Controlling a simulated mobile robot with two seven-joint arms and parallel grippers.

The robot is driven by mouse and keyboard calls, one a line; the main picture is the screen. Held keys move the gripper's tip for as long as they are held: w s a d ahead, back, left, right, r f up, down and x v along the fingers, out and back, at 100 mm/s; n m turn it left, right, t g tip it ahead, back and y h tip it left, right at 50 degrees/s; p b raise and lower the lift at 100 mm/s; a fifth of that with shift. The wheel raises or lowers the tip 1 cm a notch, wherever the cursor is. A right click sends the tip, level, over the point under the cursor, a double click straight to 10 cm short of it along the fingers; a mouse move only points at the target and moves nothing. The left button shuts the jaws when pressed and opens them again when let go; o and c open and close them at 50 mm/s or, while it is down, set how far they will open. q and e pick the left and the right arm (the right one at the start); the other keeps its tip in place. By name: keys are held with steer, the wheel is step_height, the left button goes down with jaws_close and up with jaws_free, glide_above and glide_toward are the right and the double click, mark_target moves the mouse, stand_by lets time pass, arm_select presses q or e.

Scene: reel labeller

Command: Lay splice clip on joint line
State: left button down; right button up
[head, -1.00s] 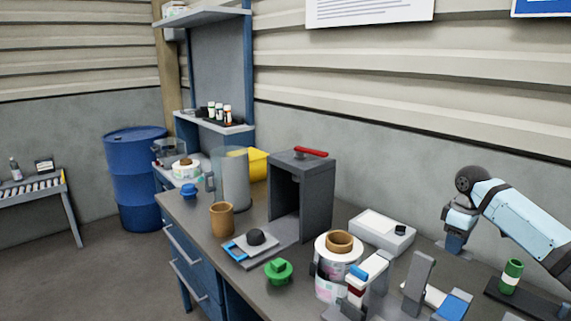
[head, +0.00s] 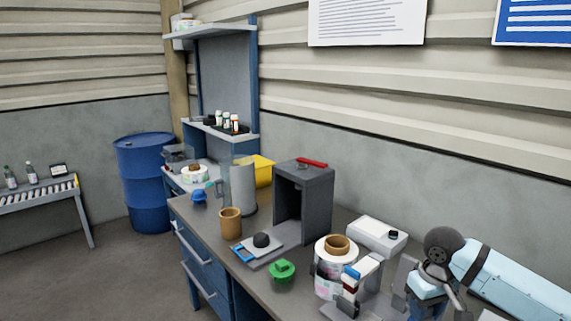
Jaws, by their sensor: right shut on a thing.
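My right arm comes in from the right, and my right gripper (head: 428,306) points down at the lower right, over the bench near a grey upright post (head: 402,281). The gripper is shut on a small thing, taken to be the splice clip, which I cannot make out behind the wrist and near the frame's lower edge. The joint line cannot be picked out. A labelled reel (head: 334,262) with a brown core (head: 337,246) stands left of the gripper. A white and blue piece with a red band (head: 361,274) stands between them. My left gripper is not in view.
A grey open-fronted box (head: 304,203) with a red bar on top stands mid-bench. A green knobbed piece (head: 281,272), a brown cup (head: 230,224) and a white box (head: 378,235) stand around it. The bench's front left edge is free of my arms.

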steer(key=s+a+r+m+p, duration=0.1)
steer(key=s+a+m+p, duration=0.1)
steer(key=s+a, duration=0.4)
steer(key=s, duration=0.4)
steer(key=shift+m, duration=0.4)
steer(key=shift+w+r, duration=0.1)
steer(key=shift+w, duration=0.05)
